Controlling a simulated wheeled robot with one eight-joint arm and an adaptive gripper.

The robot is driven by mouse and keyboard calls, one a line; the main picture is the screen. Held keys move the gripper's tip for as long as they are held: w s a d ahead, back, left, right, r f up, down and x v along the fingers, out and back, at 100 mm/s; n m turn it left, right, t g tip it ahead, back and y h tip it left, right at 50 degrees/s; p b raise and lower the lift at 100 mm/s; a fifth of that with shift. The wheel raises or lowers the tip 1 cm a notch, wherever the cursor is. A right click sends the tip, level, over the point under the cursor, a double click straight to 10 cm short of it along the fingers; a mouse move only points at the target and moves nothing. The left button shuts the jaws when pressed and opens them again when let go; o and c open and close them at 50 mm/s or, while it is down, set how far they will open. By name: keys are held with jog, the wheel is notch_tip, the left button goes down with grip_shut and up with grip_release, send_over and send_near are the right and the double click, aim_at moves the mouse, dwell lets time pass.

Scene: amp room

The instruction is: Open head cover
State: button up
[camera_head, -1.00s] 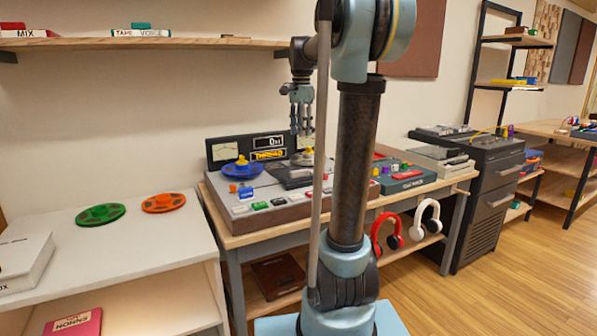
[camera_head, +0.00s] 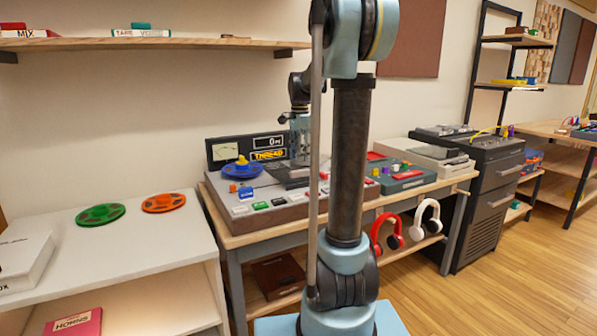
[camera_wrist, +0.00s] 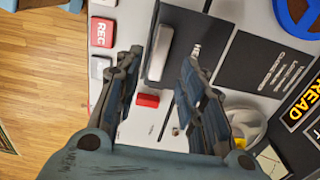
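The head cover is a dark flat panel (camera_wrist: 208,30) with a light grey bar handle (camera_wrist: 163,50) and partly hidden white lettering. In the head view, a dark part of the cover (camera_head: 284,174) shows on the tape machine (camera_head: 222,205), partly behind my gripper. My gripper (camera_wrist: 161,62) is open, its two fingertips apart on either side of the handle in the wrist view. I cannot tell whether they touch it. In the head view my gripper (camera_head: 300,155) is low over the deck, its fingertips hard to make out. The cover looks flat and closed.
A blue reel (camera_head: 243,170) and a lit THREAD display (camera_head: 268,155) are left of my gripper. A red REC button (camera_wrist: 102,32) and a small red block (camera_wrist: 147,100) are near my fingers. A green mixer unit (camera_head: 403,177) stands to the right.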

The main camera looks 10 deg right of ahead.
aim_at(297, 174)
jog(key=shift+f, duration=3.2)
grip_shut()
